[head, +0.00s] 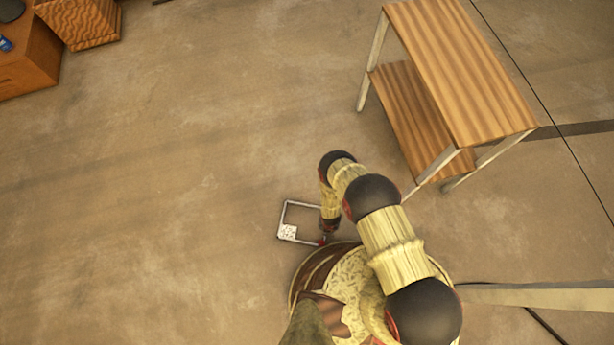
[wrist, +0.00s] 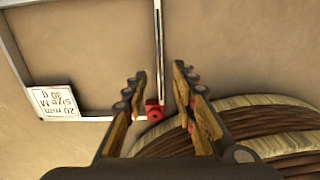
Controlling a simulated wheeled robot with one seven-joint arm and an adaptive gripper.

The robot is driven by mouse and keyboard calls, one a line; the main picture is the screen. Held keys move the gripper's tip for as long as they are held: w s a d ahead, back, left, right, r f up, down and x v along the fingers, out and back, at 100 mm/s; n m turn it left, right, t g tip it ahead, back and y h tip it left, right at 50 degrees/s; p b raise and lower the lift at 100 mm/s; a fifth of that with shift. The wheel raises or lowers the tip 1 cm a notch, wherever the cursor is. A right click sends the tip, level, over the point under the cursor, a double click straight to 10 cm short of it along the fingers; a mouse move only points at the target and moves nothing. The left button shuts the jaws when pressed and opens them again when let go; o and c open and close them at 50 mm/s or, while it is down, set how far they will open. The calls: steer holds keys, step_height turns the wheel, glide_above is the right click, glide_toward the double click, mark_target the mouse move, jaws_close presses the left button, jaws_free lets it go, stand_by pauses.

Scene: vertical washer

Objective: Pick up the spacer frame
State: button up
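The spacer frame (head: 282,219) is a thin grey rectangular frame lying on the floor beside my base. It has a white label (wrist: 55,102) reading "20 mm size M 30 g" in one corner and a red block (wrist: 154,111) at another. My gripper (wrist: 160,72) is open, its two fingers apart. In the wrist view one side bar (wrist: 158,42) of the frame and the red block show between the fingers, with no finger visibly touching. I cannot tell how far above the bar the fingertips are. In the head view my arm hides part of the frame's right side.
A wooden two-level table (head: 470,75) with metal legs stands at the upper right. Wooden furniture (head: 28,62) is at the upper left. My round base is close to the frame's red corner. The floor (head: 150,200) to the left is clear.

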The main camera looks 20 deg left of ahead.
step_height(320, 180, down, 3)
steer(key=shift+b, duration=0.5)
steer(key=shift+r, duration=0.1)
steer(key=c, duration=0.4)
jaws_close()
